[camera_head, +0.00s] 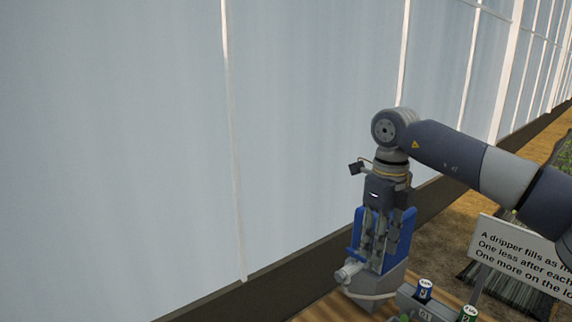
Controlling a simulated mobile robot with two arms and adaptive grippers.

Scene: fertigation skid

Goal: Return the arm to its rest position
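My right arm comes in from the right and bends down at the wrist. My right gripper (377,253) points down in front of a blue panel or housing (406,232) that stands on a grey base. The gripper's fingers overlap the blue housing in the picture, and I cannot tell whether they touch it or are open or shut. A light grey cylindrical fitting (347,271) sticks out at the lower left of the housing. My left arm and gripper are not in view.
A wooden surface (325,308) lies under the base. A translucent wall (120,150) fills the left.

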